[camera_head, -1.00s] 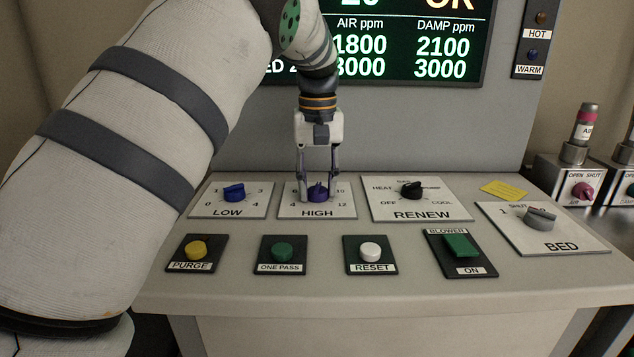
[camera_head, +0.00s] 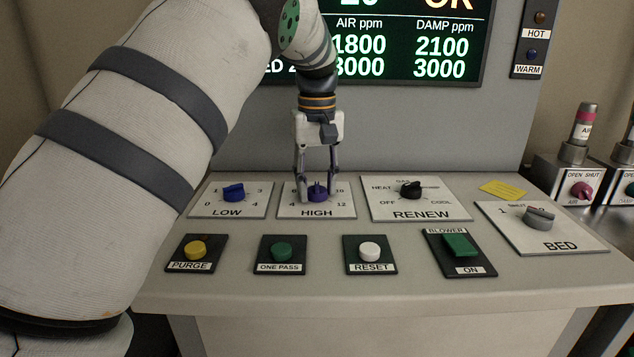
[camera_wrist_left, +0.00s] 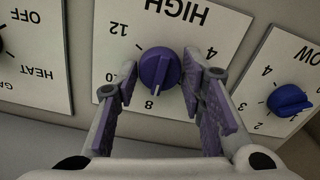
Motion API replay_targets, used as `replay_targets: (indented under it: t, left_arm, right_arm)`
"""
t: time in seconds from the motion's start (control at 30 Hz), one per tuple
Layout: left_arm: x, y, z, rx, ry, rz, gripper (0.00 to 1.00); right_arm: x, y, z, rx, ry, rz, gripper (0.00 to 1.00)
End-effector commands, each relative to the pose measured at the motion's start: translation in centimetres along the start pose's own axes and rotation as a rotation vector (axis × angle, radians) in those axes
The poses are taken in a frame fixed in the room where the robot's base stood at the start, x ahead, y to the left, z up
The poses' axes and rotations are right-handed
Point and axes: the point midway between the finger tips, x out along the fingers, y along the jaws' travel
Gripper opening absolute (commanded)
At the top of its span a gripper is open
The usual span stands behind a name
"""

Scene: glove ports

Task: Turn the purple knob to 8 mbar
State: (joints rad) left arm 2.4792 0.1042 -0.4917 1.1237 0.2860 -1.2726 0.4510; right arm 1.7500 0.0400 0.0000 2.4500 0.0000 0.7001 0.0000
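The purple knob (camera_head: 317,194) sits on the HIGH plate (camera_head: 344,212) of the console. In the left wrist view the knob (camera_wrist_left: 159,68) appears upside down, and its pale pointer line points at about the 8 mark. My left gripper (camera_head: 318,192) reaches down over the knob from behind. In the left wrist view its fingertips (camera_wrist_left: 158,86) stand on either side of the knob, with small gaps showing, so it looks open around it. Firm contact is not visible. My right gripper is not in view.
A blue knob (camera_head: 233,192) on the LOW plate is to the left, and the black RENEW knob (camera_head: 411,189) to the right. In front are the yellow PURGE (camera_head: 195,250), green ONE PASS (camera_head: 282,252) and white RESET (camera_head: 370,252) buttons. A display (camera_head: 400,45) stands behind.

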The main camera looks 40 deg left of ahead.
Motion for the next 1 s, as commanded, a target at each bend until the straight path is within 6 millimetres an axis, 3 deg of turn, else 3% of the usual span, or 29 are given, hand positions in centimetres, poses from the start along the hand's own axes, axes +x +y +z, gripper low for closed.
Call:
replay_targets:
  t: [0.37, 0.47, 0.77, 1.0]
  left_arm:
    - [-0.2, 0.0, 0.0, 0.001, 0.0, 0.001, 0.54]
    - [-1.8, 0.1, 0.0, 0.002, 0.002, 0.004, 0.54]
    - [-9.8, 0.0, -0.1, 0.001, 0.004, 0.004, 0.54]
    - [-12.0, 0.0, 0.0, 0.001, 0.0, 0.001, 0.54]
  right_arm:
    - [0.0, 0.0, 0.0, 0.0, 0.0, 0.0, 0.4]
    - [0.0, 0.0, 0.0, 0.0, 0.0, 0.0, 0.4]
    - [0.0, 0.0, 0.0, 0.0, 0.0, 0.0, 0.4]
    - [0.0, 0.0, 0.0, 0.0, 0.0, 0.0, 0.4]
